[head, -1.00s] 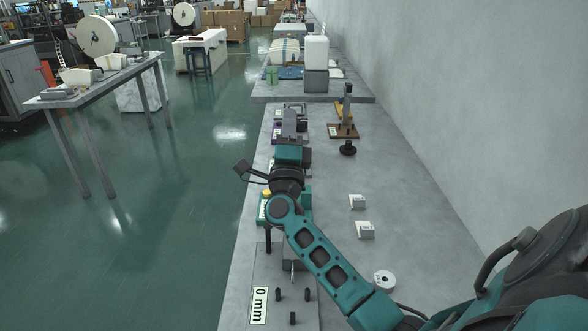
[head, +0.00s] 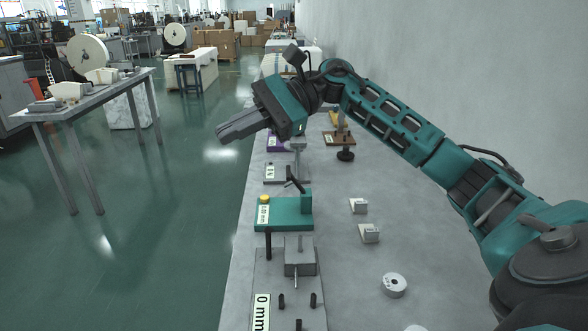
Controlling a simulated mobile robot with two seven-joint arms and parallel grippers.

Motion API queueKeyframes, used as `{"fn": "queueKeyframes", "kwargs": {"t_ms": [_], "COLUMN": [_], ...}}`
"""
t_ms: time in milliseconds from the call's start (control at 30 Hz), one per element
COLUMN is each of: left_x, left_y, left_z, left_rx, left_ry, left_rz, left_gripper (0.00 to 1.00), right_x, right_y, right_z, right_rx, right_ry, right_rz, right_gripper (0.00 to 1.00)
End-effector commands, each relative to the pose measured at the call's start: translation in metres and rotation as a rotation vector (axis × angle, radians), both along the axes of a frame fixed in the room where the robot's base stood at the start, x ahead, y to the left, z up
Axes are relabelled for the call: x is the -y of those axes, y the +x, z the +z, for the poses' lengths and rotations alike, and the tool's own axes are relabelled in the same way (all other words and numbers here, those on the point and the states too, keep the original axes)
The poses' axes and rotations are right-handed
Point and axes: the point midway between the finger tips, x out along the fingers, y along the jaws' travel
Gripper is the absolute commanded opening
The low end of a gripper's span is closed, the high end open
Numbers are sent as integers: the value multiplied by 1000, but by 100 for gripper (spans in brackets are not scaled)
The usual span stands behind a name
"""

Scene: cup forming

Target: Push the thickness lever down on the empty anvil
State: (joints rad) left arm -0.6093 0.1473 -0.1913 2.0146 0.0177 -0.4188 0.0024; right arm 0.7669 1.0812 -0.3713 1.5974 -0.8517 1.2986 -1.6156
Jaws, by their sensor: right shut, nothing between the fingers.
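A teal device (head: 290,222) with a white mm label and a yellow button stands near the bench's left edge. A black lever (head: 295,182) slants up at its back, above the teal block; I take it as the thickness lever. I cannot tell its exact position or make out the anvil surface at this size. My right gripper (head: 221,134) is shut and empty. It points left in the air, above and behind the device in the picture, apart from it. My left gripper is not in view.
A grey block (head: 299,262) stands on a plate with a 0 mm label (head: 261,312) in front. Two small grey blocks (head: 358,206) and a white ring (head: 395,285) lie right of it. A brown stand (head: 338,138) is farther back. A wall bounds the right.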

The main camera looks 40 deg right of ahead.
Motion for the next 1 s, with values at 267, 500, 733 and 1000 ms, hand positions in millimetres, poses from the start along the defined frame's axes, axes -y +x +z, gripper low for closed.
{"fn": "queueKeyframes", "kwargs": {"t_ms": [267, 500, 733, 1000], "left_x": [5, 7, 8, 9], "left_y": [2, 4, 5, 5], "left_z": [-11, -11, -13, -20], "left_rx": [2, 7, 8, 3], "left_ry": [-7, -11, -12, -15], "left_rz": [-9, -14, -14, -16], "left_gripper": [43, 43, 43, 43], "right_x": [133, 216, 228, 223], "right_y": [3, -13, -11, 15], "right_z": [-48, -48, -58, -106], "right_rx": [401, 468, 470, 469], "right_ry": [-848, -1261, -1323, -1317], "right_rz": [28, 131, 156, 157], "right_gripper": [0, 0, 0, 0]}}
